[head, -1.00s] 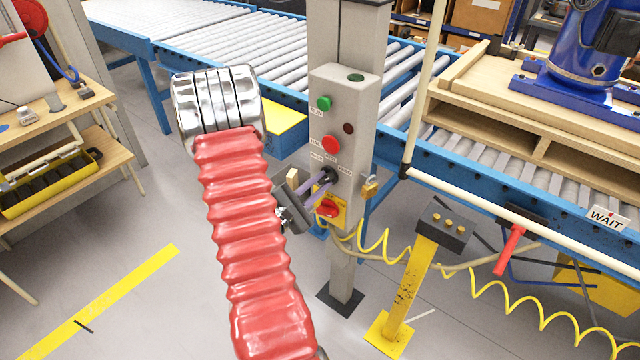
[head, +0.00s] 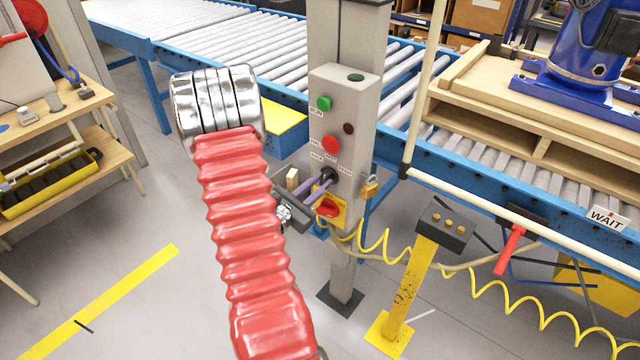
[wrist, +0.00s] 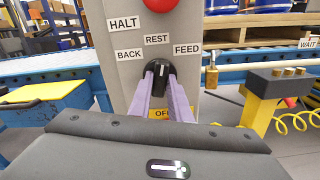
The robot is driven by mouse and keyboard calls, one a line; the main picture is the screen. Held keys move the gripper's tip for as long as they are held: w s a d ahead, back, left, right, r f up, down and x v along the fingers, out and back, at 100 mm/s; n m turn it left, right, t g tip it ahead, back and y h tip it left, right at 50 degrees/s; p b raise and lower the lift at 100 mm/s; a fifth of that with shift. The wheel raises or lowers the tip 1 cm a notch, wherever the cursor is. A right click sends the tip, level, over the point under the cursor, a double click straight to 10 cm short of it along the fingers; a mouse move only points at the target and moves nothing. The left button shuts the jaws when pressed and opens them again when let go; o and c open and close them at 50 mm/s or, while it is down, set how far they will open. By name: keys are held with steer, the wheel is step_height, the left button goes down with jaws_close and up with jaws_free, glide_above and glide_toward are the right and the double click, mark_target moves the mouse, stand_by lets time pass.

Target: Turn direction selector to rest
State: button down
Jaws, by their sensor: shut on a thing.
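The direction selector (wrist: 161,68) is a black knob with a white mark on the grey control post. Labels BACK, REST and FEED surround it; in the wrist view the mark looks roughly upright, towards REST. My gripper (wrist: 161,84) is shut on the knob, with one purple finger at its left and one at its right.
Above the selector are a red button (head: 332,144) and a green button (head: 324,103). Below it is a red rotary switch on a yellow plate (head: 329,209). A brass padlock (head: 370,187) hangs at the post's right side. A yellow pedestal (head: 408,285) and coiled hose stand to the right.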

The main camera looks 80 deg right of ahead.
steer(key=shift+s+a+f+n, duration=0.1)
steer(key=shift+n, duration=0.55)
steer(key=shift+a+f+n, duration=0.1)
steer(key=shift+n, duration=0.55)
steer(key=c, duration=2.1)
jaws_free()
steer(key=o, duration=0.5)
steer(key=shift+d+r, duration=0.15)
steer(key=shift+c, duration=0.2)
steer(key=v, duration=1.4)
